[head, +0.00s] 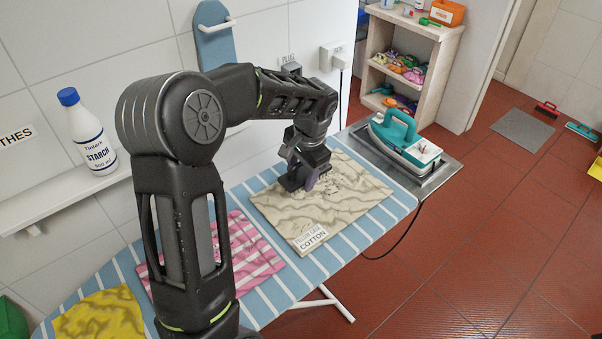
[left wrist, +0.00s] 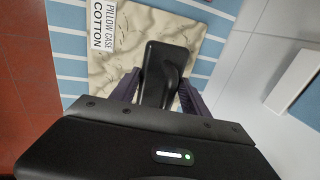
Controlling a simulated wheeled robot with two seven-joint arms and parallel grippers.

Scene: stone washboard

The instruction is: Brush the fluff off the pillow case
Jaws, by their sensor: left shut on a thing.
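The pillow case (head: 361,204) is a beige, wavy-patterned cloth lying flat on the ironing board, with a "PILLOW CASE COTTON" label at its front corner. Small dark specks of fluff (head: 338,183) show on it, right of my gripper. In the left wrist view the pillow case (left wrist: 130,58) lies beyond the fingers. My left gripper (head: 305,179) is over the pillow case's back left part, shut on a dark brush (left wrist: 166,62). The brush reaches down to the cloth; I cannot tell whether it touches. My right gripper is out of view.
The blue-striped ironing board (head: 284,296) also bears a pink striped cloth (head: 258,258) and a yellow cloth (head: 101,315). A teal iron (head: 404,140) stands on a metal rest at the right end. A starch bottle (head: 87,134) stands on the wall shelf at left.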

